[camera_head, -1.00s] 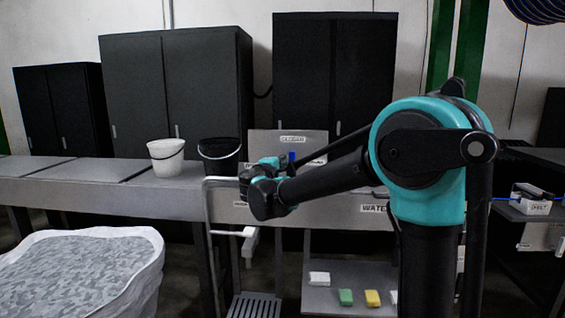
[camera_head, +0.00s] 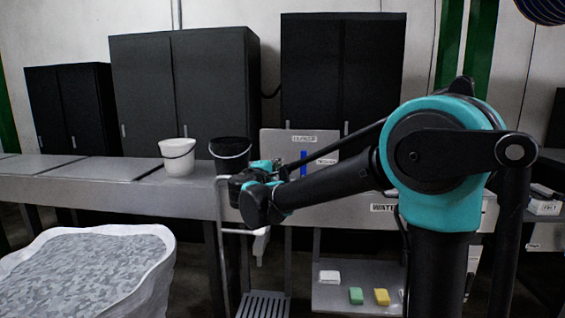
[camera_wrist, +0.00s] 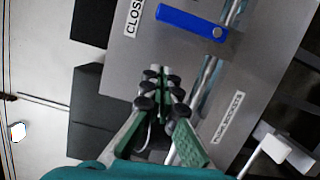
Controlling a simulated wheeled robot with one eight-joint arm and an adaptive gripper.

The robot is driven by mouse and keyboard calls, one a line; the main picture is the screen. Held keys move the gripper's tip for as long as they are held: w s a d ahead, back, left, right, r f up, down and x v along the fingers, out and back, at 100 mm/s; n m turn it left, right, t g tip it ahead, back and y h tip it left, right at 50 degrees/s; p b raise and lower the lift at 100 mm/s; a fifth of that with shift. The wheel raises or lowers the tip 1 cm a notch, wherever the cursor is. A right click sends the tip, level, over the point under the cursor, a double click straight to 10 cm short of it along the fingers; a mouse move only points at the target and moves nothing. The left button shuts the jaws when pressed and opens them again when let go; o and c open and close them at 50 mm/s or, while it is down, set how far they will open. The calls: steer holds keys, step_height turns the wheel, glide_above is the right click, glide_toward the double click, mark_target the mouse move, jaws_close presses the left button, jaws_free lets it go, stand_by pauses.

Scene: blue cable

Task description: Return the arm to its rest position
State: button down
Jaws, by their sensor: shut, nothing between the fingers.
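My gripper (camera_wrist: 158,72) shows in the wrist view with its green-sided fingers together and nothing between them. A grey panel (camera_wrist: 155,65) fills much of that view behind the fingers. A blue handle (camera_wrist: 192,22) on it is above and to the right of the fingertips. In the head view, my arm reaches left from its large teal joint, and my wrist is in front of the long bench. The fingers are hard to make out there. The blue handle also shows in the head view (camera_head: 303,163), just right of my wrist.
A white bucket (camera_head: 178,157) and a black bucket (camera_head: 230,154) stand on the grey bench (camera_head: 95,197). A large white-rimmed bin (camera_head: 165,250) is at front left. Dark cabinets stand behind.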

steer(key=s+d+f+m+g+h, duration=0.1)
steer(key=s+d+f+m+g, duration=0.4)
steer(key=d+f, duration=0.6)
steer(key=s+d+f+m+g, duration=0.3)
steer(key=s+d+f, duration=0.45)
steer(key=d, duration=0.55)
steer(key=s+d+f+m+g+y, duration=0.3)
steer(key=s+f+m+g+y, duration=0.2)
steer(key=s+f, duration=1.2)
steer(key=s+m+y, duration=0.1)
steer(key=s+m, duration=0.1)
steer(key=shift+s+d+f+m, duration=0.2)
steer(key=shift+s+f+m, duration=0.2)
